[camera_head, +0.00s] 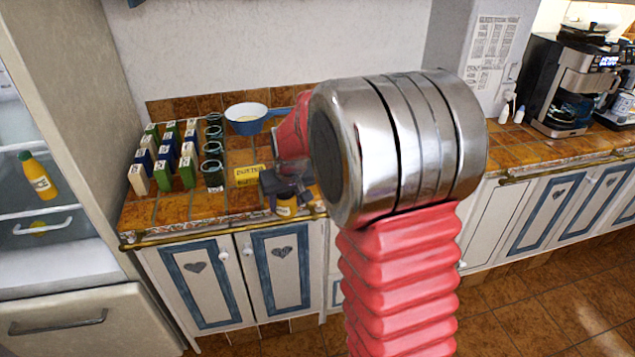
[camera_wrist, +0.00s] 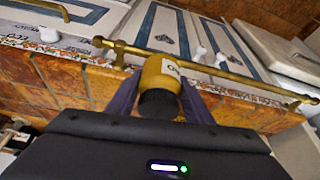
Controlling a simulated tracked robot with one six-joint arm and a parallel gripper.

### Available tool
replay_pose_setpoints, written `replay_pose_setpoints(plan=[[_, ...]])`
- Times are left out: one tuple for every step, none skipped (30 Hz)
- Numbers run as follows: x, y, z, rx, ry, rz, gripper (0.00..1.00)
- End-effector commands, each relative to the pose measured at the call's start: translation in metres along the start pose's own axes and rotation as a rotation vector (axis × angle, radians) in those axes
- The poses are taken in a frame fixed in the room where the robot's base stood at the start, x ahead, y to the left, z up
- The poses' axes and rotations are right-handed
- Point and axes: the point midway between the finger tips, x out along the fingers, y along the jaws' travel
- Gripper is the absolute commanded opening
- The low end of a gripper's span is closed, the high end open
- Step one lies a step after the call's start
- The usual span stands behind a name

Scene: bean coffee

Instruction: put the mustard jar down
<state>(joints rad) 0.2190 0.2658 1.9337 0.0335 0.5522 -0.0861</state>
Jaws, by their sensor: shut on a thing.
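The mustard jar is yellow with a dark lid and a pale label. It shows in the wrist view (camera_wrist: 161,76) and low under my gripper in the head view (camera_head: 285,208). My gripper (camera_head: 284,190) is shut on it, with one dark finger on each side of the jar in the wrist view (camera_wrist: 160,95). The jar is at the front edge of the tiled counter (camera_head: 233,196), near the brass rail. Whether its base touches the counter I cannot tell. The gripper hides part of the jar in the head view.
A yellow sign (camera_head: 249,175) lies just left of the gripper. Several small boxes (camera_head: 187,172) and dark cups (camera_head: 213,174) stand farther left. A blue-and-white pan (camera_head: 247,122) is behind. The brass rail (camera_head: 190,234) runs along the front. The open fridge holds a yellow bottle (camera_head: 38,176).

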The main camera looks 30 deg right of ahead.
Motion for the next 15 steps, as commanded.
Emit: replay_pose_setpoints(plan=[[0.004,-0.021,0.007,-0.028,-0.001,-0.011,0.10],[0.006,-0.033,0.011,-0.041,0.000,-0.017,0.10],[0.009,-0.047,0.018,-0.056,-0.001,-0.024,0.10],[0.011,-0.057,0.022,-0.069,0.000,-0.030,0.10],[0.012,-0.067,0.027,-0.082,0.000,-0.035,0.10],[0.014,-0.079,0.033,-0.096,0.000,-0.042,0.10],[0.015,-0.087,0.037,-0.105,0.001,-0.046,0.10],[0.016,-0.094,0.041,-0.115,0.002,-0.050,0.10],[0.017,-0.102,0.046,-0.126,0.002,-0.055,0.10],[0.018,-0.107,0.049,-0.132,0.003,-0.058,0.10],[0.018,-0.112,0.051,-0.138,0.004,-0.061,0.10],[0.019,-0.116,0.054,-0.142,0.004,-0.063,0.10],[0.019,-0.118,0.055,-0.144,0.004,-0.065,0.10],[0.019,-0.119,0.056,-0.146,0.004,-0.066,0.10],[0.020,-0.121,0.057,-0.147,0.004,-0.066,0.10]])
